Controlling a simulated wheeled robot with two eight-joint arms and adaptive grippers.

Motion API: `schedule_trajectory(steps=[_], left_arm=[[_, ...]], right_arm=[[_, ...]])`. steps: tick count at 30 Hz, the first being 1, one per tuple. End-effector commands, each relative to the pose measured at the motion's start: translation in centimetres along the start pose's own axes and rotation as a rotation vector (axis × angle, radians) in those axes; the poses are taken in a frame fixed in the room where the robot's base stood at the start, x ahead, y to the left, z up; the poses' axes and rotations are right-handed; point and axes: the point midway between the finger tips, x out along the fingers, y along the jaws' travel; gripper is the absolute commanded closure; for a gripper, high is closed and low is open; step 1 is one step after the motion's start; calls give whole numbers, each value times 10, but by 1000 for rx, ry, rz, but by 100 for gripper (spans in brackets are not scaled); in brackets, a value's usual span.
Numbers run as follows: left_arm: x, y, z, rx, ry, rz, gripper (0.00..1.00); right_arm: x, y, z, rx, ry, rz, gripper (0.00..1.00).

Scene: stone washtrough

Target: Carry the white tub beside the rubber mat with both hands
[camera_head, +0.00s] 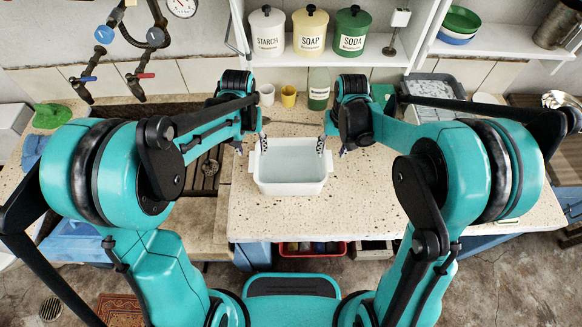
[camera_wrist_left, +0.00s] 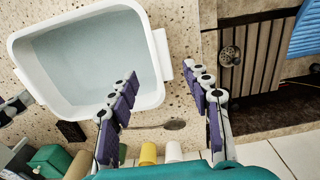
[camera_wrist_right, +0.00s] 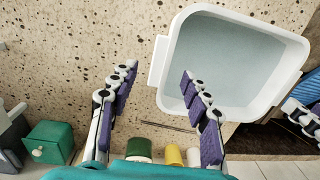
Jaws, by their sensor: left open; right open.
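The white tub (camera_head: 291,187) stands upright on the speckled stone counter, with a pale grey-blue inside and a tab handle at each side. My left gripper (camera_head: 251,146) is open by its left handle (camera_wrist_left: 162,56); in the left wrist view the handle lies ahead of the gap between the fingers (camera_wrist_left: 170,95). My right gripper (camera_head: 332,148) is open by the right handle (camera_wrist_right: 157,60), which lies likewise ahead of its fingers (camera_wrist_right: 160,85). Neither gripper is closed on the tub. I cannot clearly make out which surface is the rubber mat.
A dark slatted trough (camera_head: 205,172) lies left of the tub. A spoon (camera_wrist_left: 174,125) lies near the tub. The counter right of the tub (camera_head: 375,195) is clear.

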Motion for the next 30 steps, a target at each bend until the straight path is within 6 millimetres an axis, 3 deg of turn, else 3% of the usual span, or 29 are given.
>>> schedule_trajectory(steps=[8,21,30], left_arm=[[8,0,0,0,1,0,51],[68,0,0,0,2,0,51],[78,0,0,0,2,0,51]], right_arm=[[8,0,0,0,1,0,52],[68,0,0,-1,2,0,52],[78,0,0,0,2,0,52]])
